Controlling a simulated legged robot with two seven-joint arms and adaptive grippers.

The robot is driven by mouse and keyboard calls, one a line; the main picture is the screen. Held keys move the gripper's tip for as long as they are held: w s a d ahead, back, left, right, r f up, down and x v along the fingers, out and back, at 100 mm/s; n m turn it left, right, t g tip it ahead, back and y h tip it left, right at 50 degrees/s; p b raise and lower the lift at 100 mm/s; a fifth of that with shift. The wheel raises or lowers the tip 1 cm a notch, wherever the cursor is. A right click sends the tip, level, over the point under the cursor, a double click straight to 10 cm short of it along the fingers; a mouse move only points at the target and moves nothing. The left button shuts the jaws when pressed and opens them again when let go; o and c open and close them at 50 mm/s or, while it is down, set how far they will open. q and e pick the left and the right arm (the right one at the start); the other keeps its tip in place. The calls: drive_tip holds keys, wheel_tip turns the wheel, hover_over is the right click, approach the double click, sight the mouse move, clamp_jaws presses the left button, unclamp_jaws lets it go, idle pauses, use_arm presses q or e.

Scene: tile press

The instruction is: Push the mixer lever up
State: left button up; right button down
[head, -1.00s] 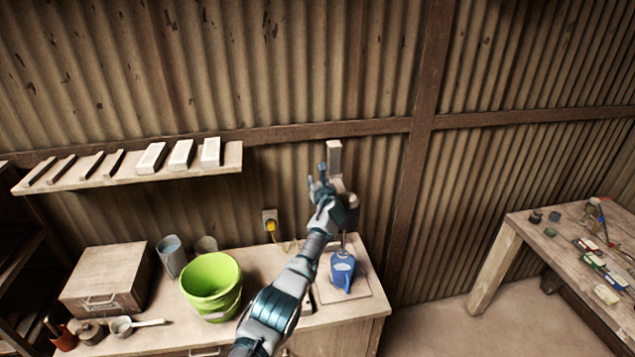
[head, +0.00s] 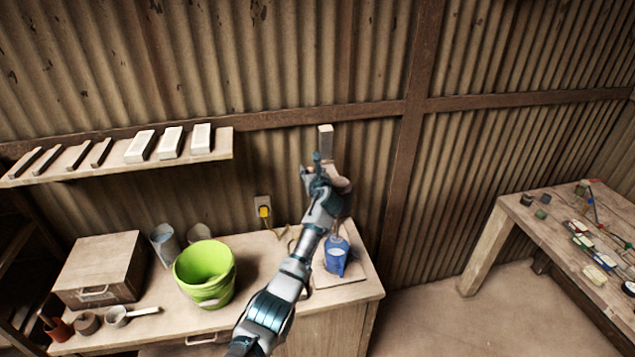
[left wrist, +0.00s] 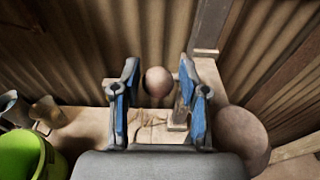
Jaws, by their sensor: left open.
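The mixer's pale upright post (head: 326,142) stands at the back of the bench, partly behind my left gripper. In the left wrist view, a round brown knob (left wrist: 158,82), which looks like the lever's end, shows between the spread fingers of my left gripper (left wrist: 158,92). I cannot tell whether either finger touches it. My left gripper (head: 317,168) is open, in front of the post in the head view. A larger brown rounded part (left wrist: 240,137) is right of the fingers. A blue jug (head: 337,259) is below on a board (head: 350,291). My right gripper is out of view.
A green bucket (head: 205,273), a wooden box (head: 98,270) and a metal cup (head: 163,246) stand left on the bench. A yellow plug (head: 264,212) is on the wall. A shelf (head: 213,152) is above. Another table (head: 510,205) is at right.

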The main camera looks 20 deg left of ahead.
use_arm(q)
drive_tip(key=v, duration=0.8)
drive_tip(key=shift+d, duration=0.3)
drive_tip(key=shift+s+f, duration=0.15)
